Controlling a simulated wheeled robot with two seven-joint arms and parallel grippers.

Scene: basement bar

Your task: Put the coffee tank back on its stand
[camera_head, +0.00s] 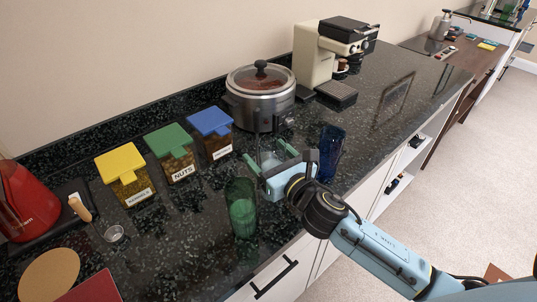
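A clear glass vessel with a black upper part, which looks like the coffee tank (268,150), stands on the dark counter in front of the slow cooker. My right gripper (266,154) reaches in from the right, with its two green fingers spread on either side of the vessel. Its fingers look wide apart, and I cannot make out contact with the glass. The gripper hides the vessel's lower part. A cream and black coffee machine (312,58) stands farther back, with a dark flat tray (338,94) at its front. I cannot tell which part is the stand. My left gripper is not in view.
A green glass (241,208) and a blue glass (330,150) stand close on either side of my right gripper. A steel slow cooker (258,104) is behind. Yellow, green and blue lidded jars (172,160) and a red kettle (26,202) are left. The counter right of the coffee machine is mostly free.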

